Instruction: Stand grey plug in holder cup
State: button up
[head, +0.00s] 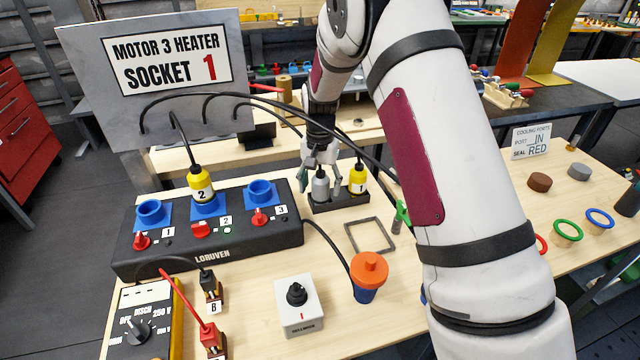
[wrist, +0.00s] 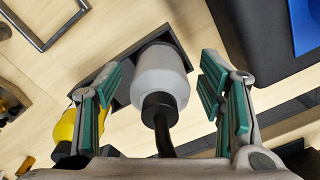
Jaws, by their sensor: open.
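The grey plug (head: 320,186) stands upright in the dark holder (head: 347,203) on the workbench, next to the yellow plug marked 1 (head: 358,178). In the wrist view the grey plug (wrist: 160,75) shows its pale body, black collar and cable, with its far end at the dark holder (wrist: 122,95). My gripper (head: 318,158) is just above and around the grey plug. In the wrist view my gripper (wrist: 158,92) is open, with one green-padded finger on each side of the plug and gaps between. How deep the plug sits in its cup is hidden.
The black socket box (head: 200,255) stands left of the holder, with the yellow plug marked 2 (head: 201,184) in its middle socket. A square grey frame (head: 349,236) and an orange-capped blue cup (head: 369,272) lie in front. Black cables arch from the sign panel (head: 100,75).

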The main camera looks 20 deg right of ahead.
notch_tip(320, 180, up, 12)
dwell(0.6)
jog(key=shift+r, duration=0.1)
